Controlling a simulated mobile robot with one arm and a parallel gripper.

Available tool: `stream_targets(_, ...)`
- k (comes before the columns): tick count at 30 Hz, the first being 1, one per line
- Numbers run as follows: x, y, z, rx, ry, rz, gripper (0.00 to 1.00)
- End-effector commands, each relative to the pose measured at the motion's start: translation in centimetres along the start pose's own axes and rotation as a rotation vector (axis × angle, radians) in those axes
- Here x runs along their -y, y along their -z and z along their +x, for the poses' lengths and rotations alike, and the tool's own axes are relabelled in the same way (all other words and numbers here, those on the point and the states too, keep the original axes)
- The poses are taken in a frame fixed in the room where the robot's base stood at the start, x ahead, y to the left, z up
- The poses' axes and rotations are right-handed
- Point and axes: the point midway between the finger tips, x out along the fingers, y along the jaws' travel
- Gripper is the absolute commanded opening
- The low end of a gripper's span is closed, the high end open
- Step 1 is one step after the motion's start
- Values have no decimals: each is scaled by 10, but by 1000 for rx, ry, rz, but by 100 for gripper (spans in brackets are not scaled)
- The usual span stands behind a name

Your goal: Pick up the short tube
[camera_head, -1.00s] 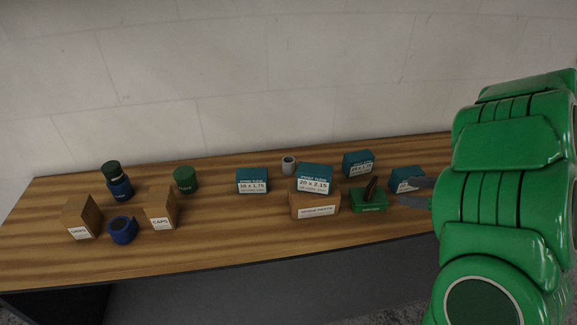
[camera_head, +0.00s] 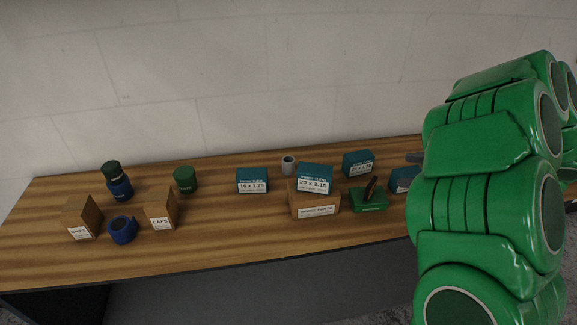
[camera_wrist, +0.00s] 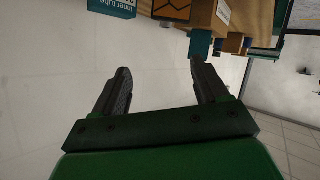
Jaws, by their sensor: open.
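A small grey hollow cylinder (camera_head: 288,165), short and tube-like, stands near the back of the wooden table in the head view. Several teal boxes, labelled as inner tubes where legible, are also there: one marked 16 x 1.75 (camera_head: 252,181), one marked 20 x 2.15 (camera_head: 315,178) on a brown box, one behind to the right (camera_head: 358,163) and one partly behind my arm (camera_head: 403,180). In the wrist view my gripper (camera_wrist: 160,66) is open and empty. A teal inner tube box (camera_wrist: 112,8) shows beyond its fingers. The head view mostly hides the gripper behind my arm.
The brown spoke parts box (camera_head: 315,208) stands beside a green block (camera_head: 368,202) with a dark upright piece. At left are grips (camera_head: 85,217) and caps (camera_head: 161,210) boxes, a blue ring-shaped item (camera_head: 123,231) and green and blue cylinders. The table's front strip is clear.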

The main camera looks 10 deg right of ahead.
Motion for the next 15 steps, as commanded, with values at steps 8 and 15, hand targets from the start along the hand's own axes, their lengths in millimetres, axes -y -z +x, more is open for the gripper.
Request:
stream_targets(8,-16,8,27,3,20,-376,74)
stream_targets(15,-32,20,62,-11,44,-840,74)
